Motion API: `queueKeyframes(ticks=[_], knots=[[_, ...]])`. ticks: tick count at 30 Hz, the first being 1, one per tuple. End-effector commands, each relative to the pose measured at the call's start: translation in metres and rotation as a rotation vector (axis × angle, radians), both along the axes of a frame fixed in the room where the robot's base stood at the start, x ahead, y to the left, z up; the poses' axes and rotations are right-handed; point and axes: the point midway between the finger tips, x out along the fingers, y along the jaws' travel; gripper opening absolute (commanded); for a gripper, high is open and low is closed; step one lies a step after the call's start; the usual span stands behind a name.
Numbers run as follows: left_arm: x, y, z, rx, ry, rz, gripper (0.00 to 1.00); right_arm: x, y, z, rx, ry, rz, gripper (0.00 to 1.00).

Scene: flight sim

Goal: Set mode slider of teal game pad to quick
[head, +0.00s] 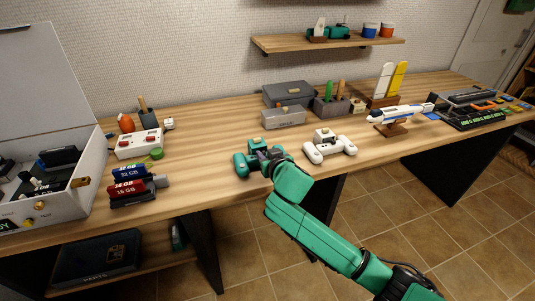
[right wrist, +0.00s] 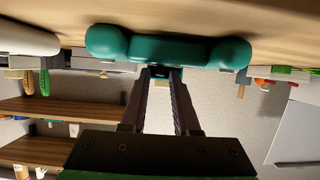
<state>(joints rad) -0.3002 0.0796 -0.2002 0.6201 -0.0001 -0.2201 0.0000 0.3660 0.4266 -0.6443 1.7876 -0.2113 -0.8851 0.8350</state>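The teal game pad (head: 240,165) lies near the front edge of the table, left of the white game pad. My right gripper (head: 268,157) is at the teal pad and hides part of it. In the right wrist view, which is upside down, the teal pad (right wrist: 170,48) spans the top. The right gripper's fingers (right wrist: 163,72) stand apart, with their tips at the pad's middle, beside a small dark part. Contact is not clear. The mode slider and its labels cannot be made out. My left gripper is not in view.
The white game pad (head: 330,147) lies to the right. Behind are a grey box (head: 284,117) and a dark grey case (head: 289,93). Cartridges (head: 130,185) and an open white case (head: 60,206) stand left. Table between cartridges and teal pad is clear.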

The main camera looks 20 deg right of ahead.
Motion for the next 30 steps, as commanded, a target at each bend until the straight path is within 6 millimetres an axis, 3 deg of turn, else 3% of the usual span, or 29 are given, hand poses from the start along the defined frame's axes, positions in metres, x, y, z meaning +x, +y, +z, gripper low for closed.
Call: queueKeyframes(ticks=[14, 17, 27, 30], knots=[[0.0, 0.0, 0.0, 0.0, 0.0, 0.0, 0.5, -0.007, -0.001, 0.004, 0.0, -0.003, 0.0, 0.47], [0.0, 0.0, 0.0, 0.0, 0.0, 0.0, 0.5, -0.021, -0.001, 0.009, 0.001, -0.003, 0.001, 0.47], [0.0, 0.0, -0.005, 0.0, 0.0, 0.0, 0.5, -0.108, -0.007, 0.044, 0.001, 0.0, 0.001, 0.47], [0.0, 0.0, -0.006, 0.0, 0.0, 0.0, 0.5, -0.125, -0.008, 0.051, 0.0, 0.0, 0.001, 0.47]])
